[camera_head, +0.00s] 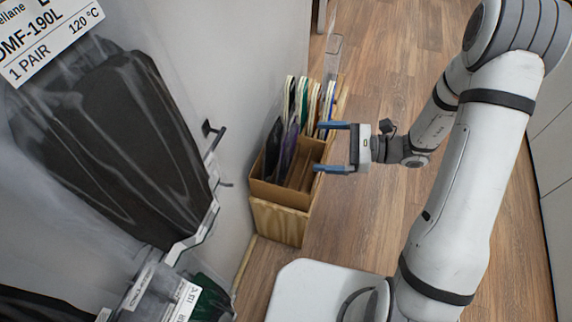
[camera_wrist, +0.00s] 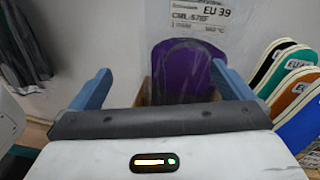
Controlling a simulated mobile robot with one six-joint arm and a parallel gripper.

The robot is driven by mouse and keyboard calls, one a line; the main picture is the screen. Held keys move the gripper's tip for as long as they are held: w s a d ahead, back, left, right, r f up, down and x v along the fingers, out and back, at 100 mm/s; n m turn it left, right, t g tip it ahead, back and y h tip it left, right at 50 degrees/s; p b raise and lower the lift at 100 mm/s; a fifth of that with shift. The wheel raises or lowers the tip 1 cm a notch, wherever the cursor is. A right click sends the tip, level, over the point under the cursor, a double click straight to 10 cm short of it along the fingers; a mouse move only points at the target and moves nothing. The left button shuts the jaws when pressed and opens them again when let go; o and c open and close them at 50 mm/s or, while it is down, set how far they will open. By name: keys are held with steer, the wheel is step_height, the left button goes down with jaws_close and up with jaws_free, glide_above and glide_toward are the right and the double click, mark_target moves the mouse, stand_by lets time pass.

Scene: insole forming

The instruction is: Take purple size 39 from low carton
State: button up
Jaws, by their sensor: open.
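The purple insole (camera_wrist: 182,70) is in a clear bag with a label (camera_wrist: 187,18) reading EU 39. It stands upright in the low carton (camera_head: 280,194), where its purple edge shows in the head view (camera_head: 288,150). My gripper (camera_head: 333,147) is open and empty, above the right side of the carton. In the wrist view my gripper's two fingers (camera_wrist: 165,88) stand apart, one on each side of the purple insole in the picture. The insole lies beyond the fingers; I cannot tell how far. Its lower part is hidden by my gripper.
Bagged dark insoles (camera_head: 125,140) hang on the wall at left. The wooden floor (camera_head: 385,55) is open.

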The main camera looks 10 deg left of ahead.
step_height(320, 180, down, 8)
steer(key=w+m+t+y+b, duration=0.1)
steer(key=w+m+t+b, duration=0.2)
steer(key=a+f+b, duration=0.1)
steer(key=a+b, duration=0.2)
steer(key=a, duration=0.4)
steer(key=shift+w+a+f+m, duration=0.25)
steer(key=shift+w+a+m, duration=0.05)
steer(key=shift+a, duration=0.05)
steer(key=c, duration=1.1)
steer(key=shift+r, duration=0.1)
